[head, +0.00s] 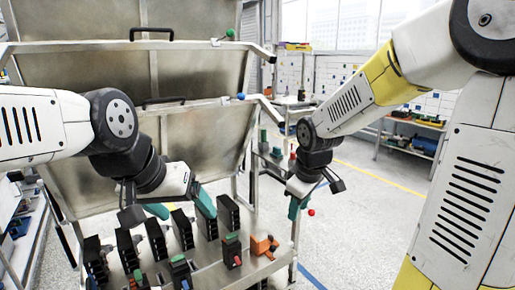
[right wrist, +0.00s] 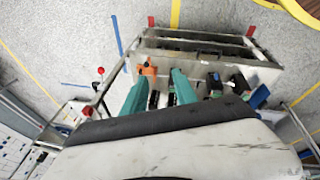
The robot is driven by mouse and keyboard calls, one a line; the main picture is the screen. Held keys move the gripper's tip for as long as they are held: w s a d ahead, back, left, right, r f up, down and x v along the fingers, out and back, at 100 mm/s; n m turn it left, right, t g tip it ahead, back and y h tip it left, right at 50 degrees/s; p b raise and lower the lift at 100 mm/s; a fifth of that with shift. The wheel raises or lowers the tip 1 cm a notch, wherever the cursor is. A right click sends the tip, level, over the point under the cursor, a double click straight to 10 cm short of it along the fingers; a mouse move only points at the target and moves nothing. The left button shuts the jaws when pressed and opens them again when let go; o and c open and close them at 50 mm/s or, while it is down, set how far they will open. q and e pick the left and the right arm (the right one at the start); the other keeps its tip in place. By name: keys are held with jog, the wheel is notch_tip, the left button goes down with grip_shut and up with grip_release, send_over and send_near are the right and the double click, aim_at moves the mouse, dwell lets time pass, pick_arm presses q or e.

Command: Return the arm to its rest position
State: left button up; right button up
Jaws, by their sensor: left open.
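My left gripper (head: 180,206) hangs over the metal bench (head: 222,272) in the head view, its teal fingers spread apart with nothing seen held. It is just above a row of black breaker-like blocks (head: 182,230), and its fingers hide parts of them. My right gripper (head: 296,206) is right of the bench in the head view, pointing down. In the right wrist view its two teal fingers (right wrist: 160,90) are apart, with no object held between them. The bench, with small black blocks and an orange part (right wrist: 148,69), lies beyond the fingers there.
A smaller black block with a red button (head: 232,252) and an orange part (head: 263,245) sit on the bench's right side. Tilted metal panels (head: 90,75) with black handles rise behind it. A shelf (head: 412,140) stands at the back right.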

jog(key=s+d+r+m+t, duration=0.1)
jog(key=s+r+m, duration=0.3)
jog(key=s, duration=0.3)
jog(key=s+d+r+m+t+y, duration=0.1)
jog(key=s+d+r+m, duration=0.1)
jog(key=s+r+m, duration=0.3)
jog(key=s, duration=0.3)
jog(key=shift+d+r, duration=0.15)
jog(key=shift+r, duration=0.2)
